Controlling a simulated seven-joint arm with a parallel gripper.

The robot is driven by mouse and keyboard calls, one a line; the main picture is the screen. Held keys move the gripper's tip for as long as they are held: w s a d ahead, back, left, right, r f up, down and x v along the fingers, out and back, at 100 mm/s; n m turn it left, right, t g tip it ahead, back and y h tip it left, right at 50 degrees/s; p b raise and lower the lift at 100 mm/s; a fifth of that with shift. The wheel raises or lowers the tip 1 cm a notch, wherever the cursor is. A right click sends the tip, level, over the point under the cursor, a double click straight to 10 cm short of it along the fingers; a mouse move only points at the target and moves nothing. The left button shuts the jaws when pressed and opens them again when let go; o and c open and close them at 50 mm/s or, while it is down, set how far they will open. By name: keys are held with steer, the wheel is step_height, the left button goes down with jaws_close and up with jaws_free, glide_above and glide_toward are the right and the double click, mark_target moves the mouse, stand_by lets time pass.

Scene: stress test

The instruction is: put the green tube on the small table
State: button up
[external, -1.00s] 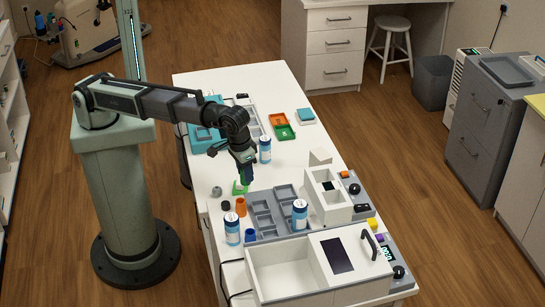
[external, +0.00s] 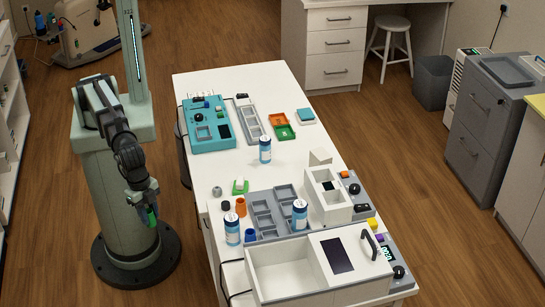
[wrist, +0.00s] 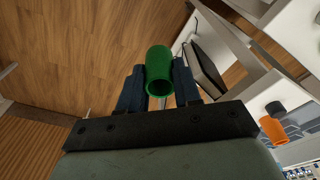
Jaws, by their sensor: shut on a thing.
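The green tube (external: 150,216) is in my gripper (external: 146,212), beside my column and left of the long white table, over the floor. In the wrist view the tube (wrist: 159,72) sits between the two dark fingers of my gripper (wrist: 158,88), its open end facing the camera. My gripper is shut on it. I cannot pick out a separate small table for certain in either view; a small round stool (external: 391,42) stands at the back.
The long white table (external: 215,172) holds a green block with a white top (external: 240,186), an orange tube (external: 241,207), several blue-labelled bottles, grey trays (external: 265,218) and a white open box (external: 290,268). Wooden floor (external: 200,265) lies clear between my base and the table.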

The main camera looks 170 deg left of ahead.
steer(key=s+d+f+m, duration=0.25)
steer(key=d+m, duration=0.45)
steer(key=d, duration=1)
steer(key=s+a+r+n, duration=0.1)
steer(key=s+a+n, duration=0.3)
steer(key=a, duration=1.3)
steer(key=s+a+r+n, duration=0.15)
steer(key=s+a, duration=0.45)
steer(key=a, duration=1.1)
steer(key=s+a+r+n, duration=0.1)
steer(key=s+a+n, duration=0.2)
steer(key=s+a, duration=0.7)
steer(key=s+a+r+n, duration=0.2)
steer(key=s+a+n, duration=0.2)
steer(key=s+a, duration=0.6)
steer(key=s, duration=0.6)
steer(key=shift+g, duration=0.3)
steer(key=shift+w+f, duration=0.1)
steer(key=shift+f, duration=4.85)
steer(key=shift+f, duration=0.1)
